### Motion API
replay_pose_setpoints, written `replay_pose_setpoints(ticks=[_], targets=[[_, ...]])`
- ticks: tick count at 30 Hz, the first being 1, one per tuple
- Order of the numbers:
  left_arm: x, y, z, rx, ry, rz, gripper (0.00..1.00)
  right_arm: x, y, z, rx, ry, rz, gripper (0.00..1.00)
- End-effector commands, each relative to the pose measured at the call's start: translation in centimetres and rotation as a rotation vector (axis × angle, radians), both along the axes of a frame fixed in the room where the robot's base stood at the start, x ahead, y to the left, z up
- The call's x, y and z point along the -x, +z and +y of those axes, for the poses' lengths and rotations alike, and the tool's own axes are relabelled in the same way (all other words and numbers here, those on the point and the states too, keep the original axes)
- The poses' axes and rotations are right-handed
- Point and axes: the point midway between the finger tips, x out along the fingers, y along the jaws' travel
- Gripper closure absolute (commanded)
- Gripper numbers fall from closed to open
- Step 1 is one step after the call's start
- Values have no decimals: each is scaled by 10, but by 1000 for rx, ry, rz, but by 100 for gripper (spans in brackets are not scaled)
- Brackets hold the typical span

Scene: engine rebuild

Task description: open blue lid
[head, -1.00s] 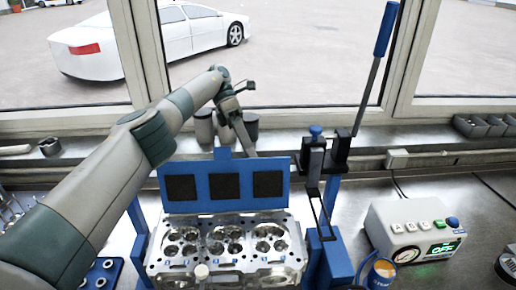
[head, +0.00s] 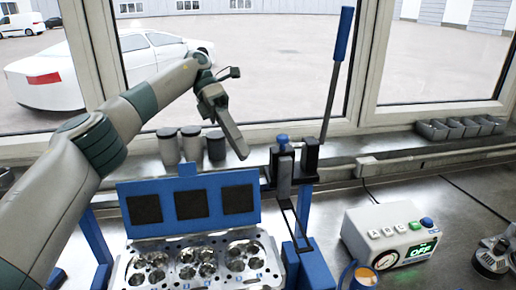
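The blue lid (head: 165,208) stands raised, close to upright, at the back edge of the metal cylinder head (head: 205,250). Three dark square pads show on its front face, and a small tab rises from its top edge. My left gripper (head: 236,146) hangs above and to the right of the tab, seemingly behind the lid and apart from it. I see it side-on, so its finger opening cannot be told; nothing shows in it. My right gripper is not in view.
A blue-handled lever press (head: 310,152) stands just right of the lid. Grey canisters (head: 191,145) stand behind it by the window. A control box (head: 390,236) with a green OFF display and a blue cup (head: 362,277) are at right.

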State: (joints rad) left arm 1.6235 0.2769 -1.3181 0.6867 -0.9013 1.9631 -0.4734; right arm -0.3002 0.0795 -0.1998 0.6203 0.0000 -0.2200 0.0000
Motion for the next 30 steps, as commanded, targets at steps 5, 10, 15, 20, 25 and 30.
replay_pose_setpoints(ticks=[5,10,15,20,25,30], targets=[[9,13,-27,1,-2,-2,72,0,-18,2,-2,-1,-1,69],[13,25,-41,0,0,-1,72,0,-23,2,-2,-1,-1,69],[15,29,-46,0,2,0,72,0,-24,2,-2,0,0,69],[15,30,-46,0,1,0,72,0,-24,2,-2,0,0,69],[15,30,-46,0,1,1,72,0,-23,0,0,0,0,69],[15,39,-46,0,0,0,72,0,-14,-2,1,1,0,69]])
